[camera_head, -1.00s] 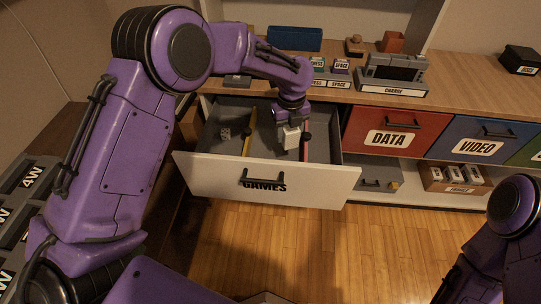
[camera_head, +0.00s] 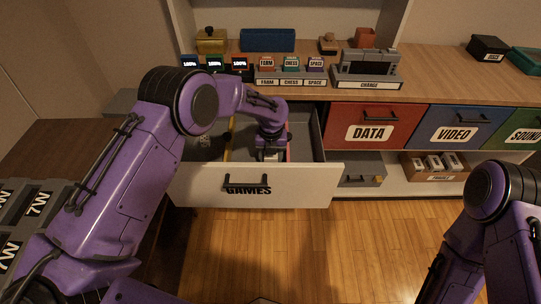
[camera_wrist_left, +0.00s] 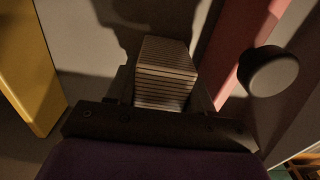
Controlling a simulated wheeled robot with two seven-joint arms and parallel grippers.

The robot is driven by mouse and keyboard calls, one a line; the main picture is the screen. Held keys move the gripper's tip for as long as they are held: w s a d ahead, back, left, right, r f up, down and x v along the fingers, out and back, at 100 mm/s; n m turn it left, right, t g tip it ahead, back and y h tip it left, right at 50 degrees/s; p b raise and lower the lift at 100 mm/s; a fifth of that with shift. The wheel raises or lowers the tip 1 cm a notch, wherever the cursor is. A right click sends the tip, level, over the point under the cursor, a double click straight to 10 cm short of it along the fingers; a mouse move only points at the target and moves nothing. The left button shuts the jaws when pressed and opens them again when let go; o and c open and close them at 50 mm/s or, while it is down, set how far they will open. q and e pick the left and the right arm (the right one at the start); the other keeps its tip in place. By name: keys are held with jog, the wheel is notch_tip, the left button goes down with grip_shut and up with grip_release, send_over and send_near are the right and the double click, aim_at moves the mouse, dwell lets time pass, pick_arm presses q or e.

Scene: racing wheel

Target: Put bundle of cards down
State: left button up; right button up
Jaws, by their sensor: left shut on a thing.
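My left gripper (camera_head: 270,150) is down inside the open drawer marked GAMES (camera_head: 205,183). It is shut on the bundle of cards, a pale stack that shows clearly between the jaws in the left wrist view (camera_wrist_left: 166,72). In the head view the bundle is mostly hidden by the gripper and the drawer front. The stack is in the bay between a yellow strip (camera_wrist_left: 28,75) and a red strip (camera_wrist_left: 250,45). I cannot tell whether it touches the drawer floor. My right gripper is out of view; only my right arm shows at the lower right.
A dark round knob (camera_wrist_left: 268,72) sits by the red strip, close to the gripper. A red DATA drawer (camera_head: 370,115) and a blue VIDEO drawer (camera_head: 462,120) are shut to the right. A CHANGE tray (camera_head: 367,82) and several labelled blocks stand on the counter.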

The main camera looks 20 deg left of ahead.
pick_arm(q)
jog(key=o, duration=0.8)
jog(key=shift+f, duration=0.15)
notch_tip(320, 180, up, 12)
jog(key=shift+r, duration=0.25)
